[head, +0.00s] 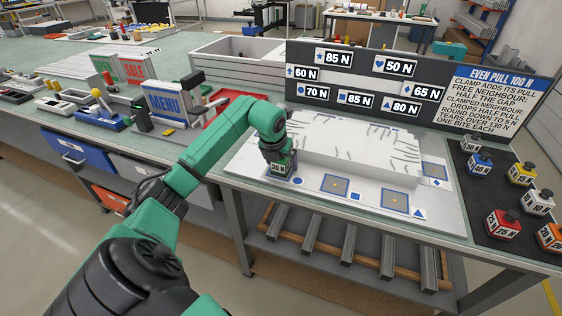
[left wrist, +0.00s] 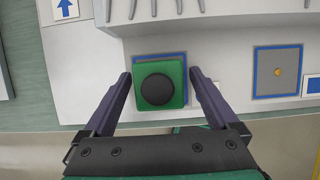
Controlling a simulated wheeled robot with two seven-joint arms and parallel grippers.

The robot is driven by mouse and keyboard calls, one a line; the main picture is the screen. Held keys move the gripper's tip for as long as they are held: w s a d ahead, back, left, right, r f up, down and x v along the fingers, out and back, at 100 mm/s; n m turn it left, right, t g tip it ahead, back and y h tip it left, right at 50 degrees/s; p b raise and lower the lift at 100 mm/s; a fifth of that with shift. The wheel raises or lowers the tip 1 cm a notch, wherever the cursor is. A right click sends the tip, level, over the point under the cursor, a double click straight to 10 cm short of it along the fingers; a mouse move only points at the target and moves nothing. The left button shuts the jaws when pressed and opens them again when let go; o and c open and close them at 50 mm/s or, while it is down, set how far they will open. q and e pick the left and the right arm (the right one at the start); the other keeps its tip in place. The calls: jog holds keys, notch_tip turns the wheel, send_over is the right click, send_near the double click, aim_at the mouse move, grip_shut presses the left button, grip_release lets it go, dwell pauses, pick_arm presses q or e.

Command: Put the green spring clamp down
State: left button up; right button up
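The green spring clamp (left wrist: 173,72), a square green block with a round black knob, sits on a blue-edged pad (left wrist: 137,60) of the white board in the left wrist view. In the head view its face (head: 281,169) shows a "30" label under my gripper. My left gripper (left wrist: 161,82) is open around it, with one dark finger on each side and a narrow gap to the block on both sides. My right gripper is not in view.
Two blue-edged pads (head: 336,186) (head: 396,201) at the board's front are empty. A white block (head: 345,145) rises behind them. Several coloured weight-labelled clamps (head: 502,224) stand on a dark mat at the right. A sign panel (head: 370,80) stands behind.

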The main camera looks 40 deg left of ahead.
pick_arm(q)
jog(key=shift+r, duration=0.3)
jog(key=b+v, duration=0.1)
jog(key=v, duration=1)
jog(key=shift+r, duration=0.35)
jog(key=shift+s+d, duration=0.15)
